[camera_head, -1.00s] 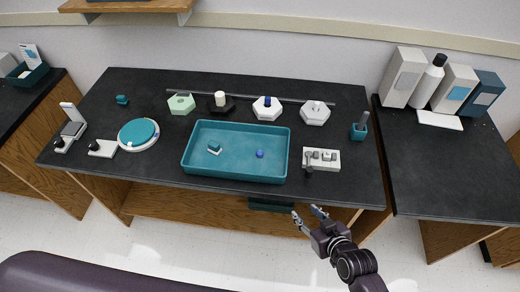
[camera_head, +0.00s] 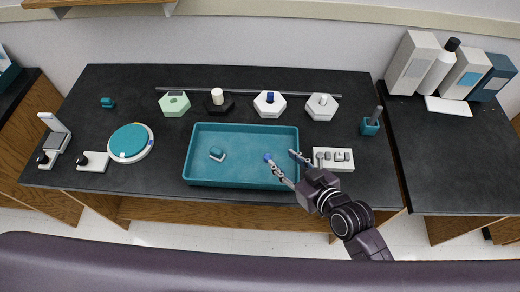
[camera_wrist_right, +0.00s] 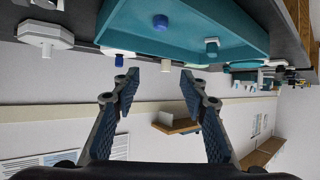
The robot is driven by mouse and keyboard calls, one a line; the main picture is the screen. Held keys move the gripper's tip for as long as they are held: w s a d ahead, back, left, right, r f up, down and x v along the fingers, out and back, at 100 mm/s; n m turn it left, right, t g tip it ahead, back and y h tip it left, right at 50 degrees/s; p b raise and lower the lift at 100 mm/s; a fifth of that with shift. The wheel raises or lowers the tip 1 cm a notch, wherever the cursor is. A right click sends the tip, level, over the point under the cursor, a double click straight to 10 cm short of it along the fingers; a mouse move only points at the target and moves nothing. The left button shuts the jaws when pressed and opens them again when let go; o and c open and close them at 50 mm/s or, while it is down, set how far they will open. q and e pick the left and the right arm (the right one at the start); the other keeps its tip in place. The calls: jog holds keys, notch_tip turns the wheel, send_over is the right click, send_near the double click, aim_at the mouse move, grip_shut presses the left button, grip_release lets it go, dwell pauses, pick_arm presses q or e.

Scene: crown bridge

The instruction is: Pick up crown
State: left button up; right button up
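No piece is plainly recognisable as the crown. A small blue piece (camera_head: 267,156) and a small teal-and-white piece (camera_head: 217,154) lie apart in the teal tray (camera_head: 240,184). In the right wrist view the blue piece (camera_wrist_right: 160,21) and the teal-and-white piece (camera_wrist_right: 211,45) show beyond the fingers. My right gripper (camera_head: 281,156) is open and empty, its fingers spread over the tray's right side. In the head view one fingertip overlaps the blue piece; I cannot tell whether they touch. The right gripper (camera_wrist_right: 160,78) also shows in the wrist view. My left gripper is out of view.
A white block with grey posts (camera_head: 333,160) stands right of the tray, close to my right gripper. Several hexagonal holders, including a white one with a blue top (camera_head: 270,104), line the back. A teal cup (camera_head: 370,127) stands far right. The round teal-topped dish (camera_head: 131,143) is left.

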jog(key=b, duration=0.7)
send_near(268, 157)
jog(key=shift+w+a+f, duration=0.25)
jog(key=shift+a+f, duration=0.15)
jog(key=shift+f, duration=0.05)
jog(key=x, duration=0.2)
jog(key=p+x, duration=0.1)
jog(key=x, duration=0.1)
jog(key=p+x, duration=0.1)
jog(key=x, duration=0.1)
jog(key=shift+w+r, duration=0.2)
jog(key=shift+w, duration=0.2)
jog(key=shift+w+a+f, duration=0.3)
jog(key=shift+w, duration=0.15)
jog(key=c, duration=1)
